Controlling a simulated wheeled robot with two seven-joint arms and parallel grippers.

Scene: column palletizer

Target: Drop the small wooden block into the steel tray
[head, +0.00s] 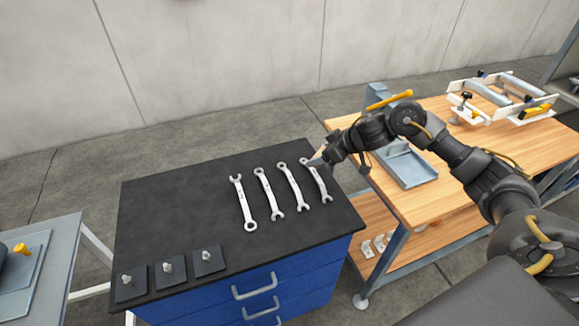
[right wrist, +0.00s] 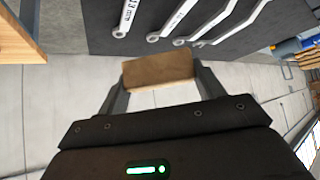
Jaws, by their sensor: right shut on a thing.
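The small wooden block (right wrist: 158,69) is brown and sits between the two fingertips of my right gripper in the right wrist view. The right gripper (head: 318,160) is shut on it, and in the head view it is above the far right part of the black-topped cabinet, close to the rightmost wrench. I cannot make out the block in the head view. The steel tray (head: 418,174) lies on the wooden workbench, to the right of the gripper. My right arm hides part of the tray. My left gripper is not in view.
Several wrenches (head: 243,204) lie in a row on the black cabinet top (head: 160,215). Dark square plates with pegs (head: 168,268) stand at its front left. The wooden workbench (head: 440,115) also carries a white-and-grey fixture (head: 500,97).

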